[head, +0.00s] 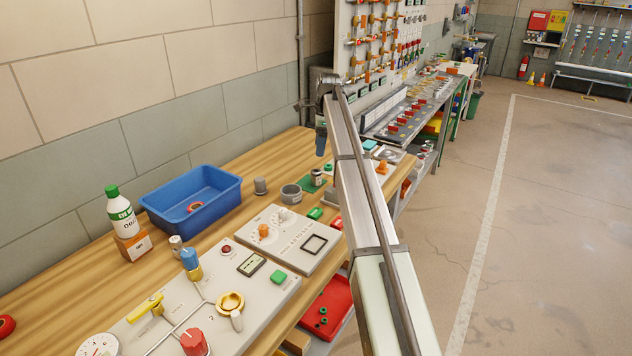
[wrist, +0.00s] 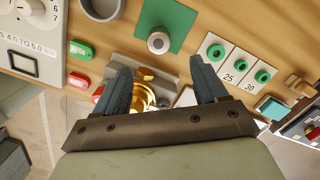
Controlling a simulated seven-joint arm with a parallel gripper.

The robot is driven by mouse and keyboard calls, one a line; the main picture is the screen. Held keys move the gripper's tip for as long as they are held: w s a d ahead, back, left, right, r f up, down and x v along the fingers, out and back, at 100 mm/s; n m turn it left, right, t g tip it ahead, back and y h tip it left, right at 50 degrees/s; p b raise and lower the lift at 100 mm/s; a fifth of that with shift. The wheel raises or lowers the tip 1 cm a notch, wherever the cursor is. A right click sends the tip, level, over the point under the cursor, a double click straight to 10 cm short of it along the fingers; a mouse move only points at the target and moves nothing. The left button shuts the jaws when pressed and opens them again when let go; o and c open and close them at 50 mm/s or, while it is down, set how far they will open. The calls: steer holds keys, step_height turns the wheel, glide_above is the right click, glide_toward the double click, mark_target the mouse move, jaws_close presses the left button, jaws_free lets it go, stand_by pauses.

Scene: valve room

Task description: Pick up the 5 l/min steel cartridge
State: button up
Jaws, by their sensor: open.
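A short steel cylinder (head: 317,177) stands on a green mat (head: 306,187) on the wooden bench. It also shows in the wrist view (wrist: 158,42), on the mat's near edge; no flow marking is readable on it. Another grey cylinder (head: 260,186) stands further left, beside the blue bin. Which one is the 5 l/min cartridge cannot be told from markings. My gripper (head: 321,142) is above the bench, pointing down near the mat. In the wrist view its two dark blue fingers (wrist: 160,70) are apart, with nothing held between them; the steel cylinder appears beyond the tips.
A grey ring-shaped cup (head: 291,194) stands left of the mat. A blue bin (head: 193,201) and a dial panel (head: 283,255) are nearby. In the wrist view, a brass fitting (wrist: 145,92) shows between the fingers and a plate with green rings (wrist: 229,63) lies right.

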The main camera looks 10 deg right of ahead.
mark_target(316, 170)
steer(key=f, duration=0.4)
steer(key=a+f, duration=0.1)
steer(key=f, duration=0.8)
steer(key=shift+a, duration=0.3)
steer(key=shift+c, duration=0.5)
steer(key=c, duration=1.2)
